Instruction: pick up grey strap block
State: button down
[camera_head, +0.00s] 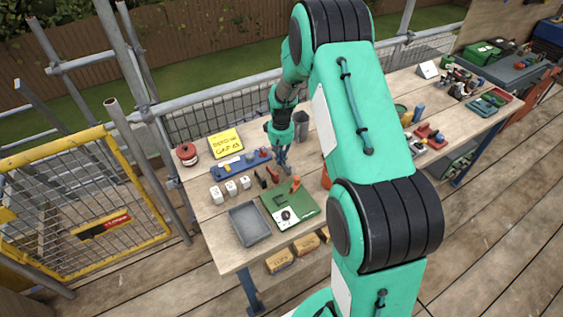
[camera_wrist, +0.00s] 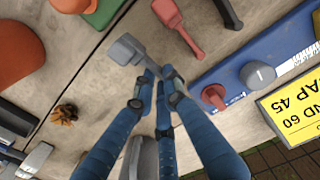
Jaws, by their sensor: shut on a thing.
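My gripper (camera_wrist: 152,90) has blue fingers, drawn together on a grey block with a narrow stem, which looks like the grey strap block (camera_wrist: 126,49). The block's wide end sticks out past the fingertips in the wrist view, and the fingers partly hide its stem. In the head view my gripper (camera_head: 284,166) is low over the workbench, between the blue rack (camera_head: 240,166) and the green mat (camera_head: 305,207). The block is too small to make out there. Whether it touches the bench is unclear.
The blue rack holds red and grey knobs, beside a yellow sign (camera_wrist: 296,112). A grey tray (camera_head: 249,225) and small white blocks (camera_head: 230,188) are on the left. A grey cup (camera_head: 301,125) stands behind.

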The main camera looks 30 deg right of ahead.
notch_tip(320, 180, up, 8)
jog(key=p, duration=0.1)
jog(key=shift+r, duration=0.25)
